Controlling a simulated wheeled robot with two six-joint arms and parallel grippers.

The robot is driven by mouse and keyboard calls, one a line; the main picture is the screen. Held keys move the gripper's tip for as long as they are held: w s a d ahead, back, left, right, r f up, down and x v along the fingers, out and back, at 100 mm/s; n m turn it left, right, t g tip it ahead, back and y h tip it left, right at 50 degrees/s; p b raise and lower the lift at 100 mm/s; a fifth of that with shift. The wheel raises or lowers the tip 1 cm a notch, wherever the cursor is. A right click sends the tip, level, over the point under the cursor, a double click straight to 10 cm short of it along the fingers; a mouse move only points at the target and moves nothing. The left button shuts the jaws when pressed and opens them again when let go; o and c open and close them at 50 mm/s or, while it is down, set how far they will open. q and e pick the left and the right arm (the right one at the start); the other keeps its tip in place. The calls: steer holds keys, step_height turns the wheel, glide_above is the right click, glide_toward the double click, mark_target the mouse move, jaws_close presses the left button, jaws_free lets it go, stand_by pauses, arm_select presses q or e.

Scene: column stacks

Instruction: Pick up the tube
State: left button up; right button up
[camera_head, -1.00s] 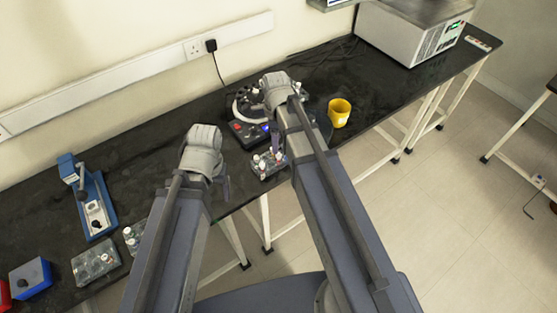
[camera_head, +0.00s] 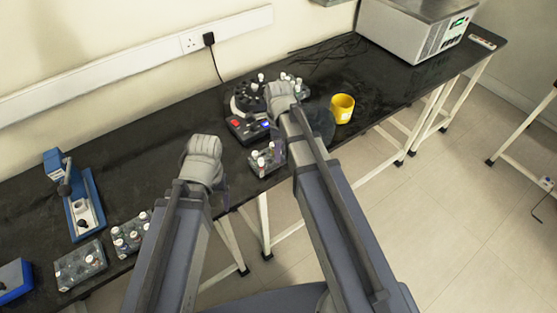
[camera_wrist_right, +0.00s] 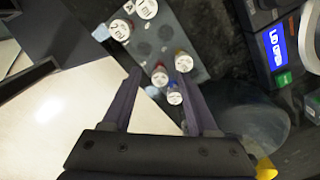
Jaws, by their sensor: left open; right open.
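Several capped tubes stand in a small clear rack (camera_head: 258,164) near the table's front edge, left of my right forearm. In the right wrist view the rack (camera_wrist_right: 165,38) holds white-topped tubes. A blue-rimmed tube (camera_wrist_right: 174,94), a red-rimmed tube (camera_wrist_right: 159,76) and a yellow-rimmed tube (camera_wrist_right: 184,62) cluster at its near end. My right gripper (camera_wrist_right: 160,74) is open, its fingers on either side of this cluster; I cannot tell their height over it. My left gripper (camera_head: 222,188) is open and empty by the table's front edge; its fingers are mostly hidden.
A dark round device (camera_head: 242,98) with tubes and a control box (camera_head: 246,128) sit behind the rack. A yellow cup (camera_head: 342,108) stands to the right. More racks (camera_head: 80,264) and a blue press (camera_head: 84,212) are at the left. A white machine (camera_head: 415,35) is at back right.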

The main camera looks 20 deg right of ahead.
jaws_close()
stand_by(0.4)
